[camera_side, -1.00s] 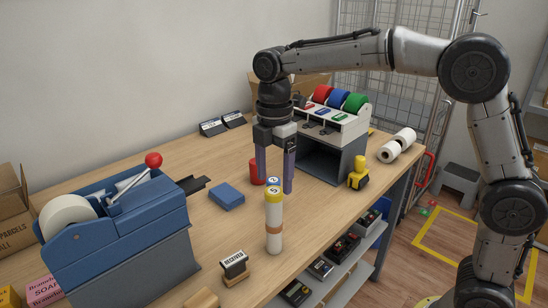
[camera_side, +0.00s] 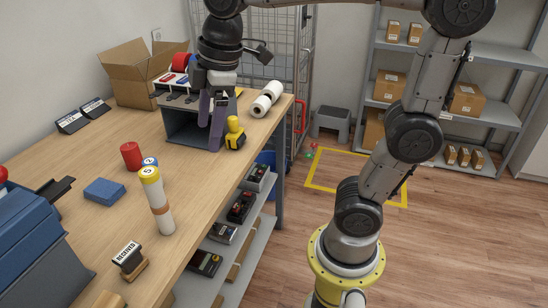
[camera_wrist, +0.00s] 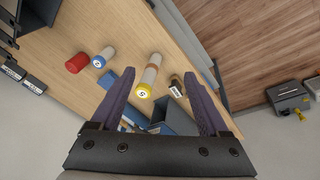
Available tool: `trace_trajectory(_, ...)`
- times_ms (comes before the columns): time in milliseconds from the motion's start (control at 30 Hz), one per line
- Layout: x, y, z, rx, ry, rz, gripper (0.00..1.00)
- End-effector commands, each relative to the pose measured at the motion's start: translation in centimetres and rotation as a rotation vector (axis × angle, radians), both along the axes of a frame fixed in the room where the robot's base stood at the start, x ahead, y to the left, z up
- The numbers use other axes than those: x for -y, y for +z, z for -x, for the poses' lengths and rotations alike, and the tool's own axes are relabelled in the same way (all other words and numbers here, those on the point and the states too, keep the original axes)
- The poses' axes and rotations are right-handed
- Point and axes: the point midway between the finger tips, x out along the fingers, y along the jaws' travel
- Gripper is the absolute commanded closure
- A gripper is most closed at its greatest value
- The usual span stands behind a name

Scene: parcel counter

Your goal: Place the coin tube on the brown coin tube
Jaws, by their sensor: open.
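A yellow-capped coin tube (camera_side: 153,185) stands upright on a tube with a brown band (camera_side: 160,211), making one tall column near the table's front edge. The column looks straight. In the wrist view the yellow cap (camera_wrist: 144,92) shows between my fingers in the picture, with the brown band (camera_wrist: 150,74) beyond it. A blue-capped tube (camera_side: 150,161) stands close behind the column, mostly hidden in the side view; its blue cap (camera_wrist: 99,61) is clear in the wrist view. My gripper (camera_side: 210,137) is open and empty, well clear of the column, by the grey box.
A red cylinder (camera_side: 131,156) and a blue block (camera_side: 104,191) lie left of the column. A stamp (camera_side: 129,259) stands in front. Bare tabletop lies between.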

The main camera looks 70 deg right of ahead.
Motion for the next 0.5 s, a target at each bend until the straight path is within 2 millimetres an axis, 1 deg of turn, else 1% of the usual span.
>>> trace_trajectory(33, 0.7, -0.5, 2.4, 0.040, -0.112, -0.030, 0.22)
trace_trajectory(100, 1.3, -1.6, 4.9, 0.085, -0.265, -0.076, 0.22)
trace_trajectory(200, 2.0, -3.3, 8.0, 0.143, -0.454, -0.144, 0.22)
trace_trajectory(333, 2.5, -5.4, 10.6, 0.195, -0.631, -0.216, 0.22)
trace_trajectory(400, 2.6, -6.2, 11.4, 0.211, -0.689, -0.242, 0.22)
trace_trajectory(500, 2.7, -6.8, 11.9, 0.222, -0.731, -0.260, 0.22)
